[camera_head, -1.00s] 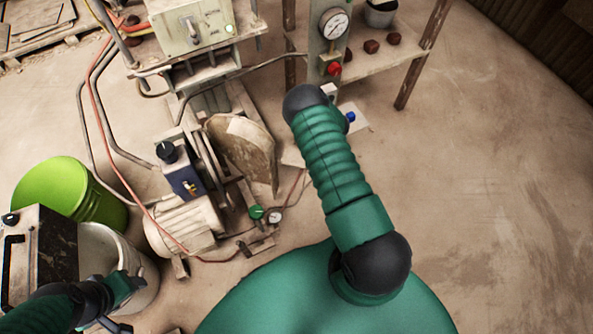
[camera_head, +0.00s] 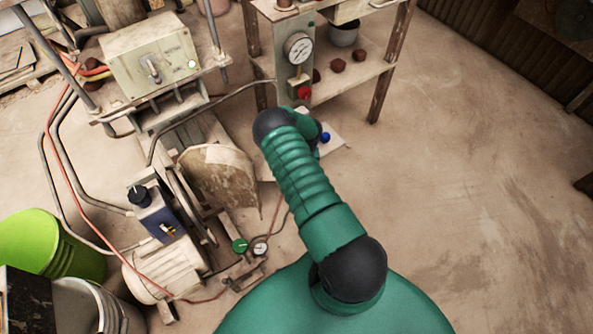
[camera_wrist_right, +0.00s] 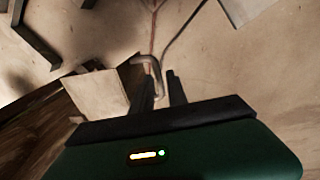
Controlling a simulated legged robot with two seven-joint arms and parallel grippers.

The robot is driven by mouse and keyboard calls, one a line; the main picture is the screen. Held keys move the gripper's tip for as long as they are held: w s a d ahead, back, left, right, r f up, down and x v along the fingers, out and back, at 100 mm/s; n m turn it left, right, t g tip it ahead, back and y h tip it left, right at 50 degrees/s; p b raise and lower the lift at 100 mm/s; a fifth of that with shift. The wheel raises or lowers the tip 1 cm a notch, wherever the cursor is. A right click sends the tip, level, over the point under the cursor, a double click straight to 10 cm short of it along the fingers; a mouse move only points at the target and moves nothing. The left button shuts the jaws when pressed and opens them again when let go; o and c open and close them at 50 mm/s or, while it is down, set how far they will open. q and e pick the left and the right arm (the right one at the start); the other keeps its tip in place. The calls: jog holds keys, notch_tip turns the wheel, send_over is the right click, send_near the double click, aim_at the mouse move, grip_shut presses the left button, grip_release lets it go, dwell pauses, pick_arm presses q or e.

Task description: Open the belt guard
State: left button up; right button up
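The belt guard (camera_head: 218,175) is a worn, beige-brown rounded panel. It stands upright beside the motor and wheel in the head view, left of my right arm. In the right wrist view, a pale flat panel (camera_wrist_right: 98,93) lies left of the fingers; I cannot tell if it is the guard. My right gripper (camera_wrist_right: 162,88) shows two dark fingers spread apart. A bent grey metal bar (camera_wrist_right: 146,61), like a handle, reaches down between them; contact is not clear. In the head view my right arm hides this gripper. My left gripper is out of view.
The motor (camera_head: 162,268), blue switch box (camera_head: 157,215), green knob (camera_head: 239,246) and small gauge (camera_head: 260,248) sit near the guard. A control box (camera_head: 150,60) and gauge post (camera_head: 298,70) stand behind. A green bucket (camera_head: 45,245) is at left. Floor at right is clear.

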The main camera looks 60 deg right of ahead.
jog(key=shift+o, duration=1)
notch_tip(320, 180, up, 16)
jog(key=s+d+p, duration=0.2)
jog(key=p, duration=0.4)
jog(key=shift+r+p, duration=0.2)
jog(key=shift+p, duration=0.2)
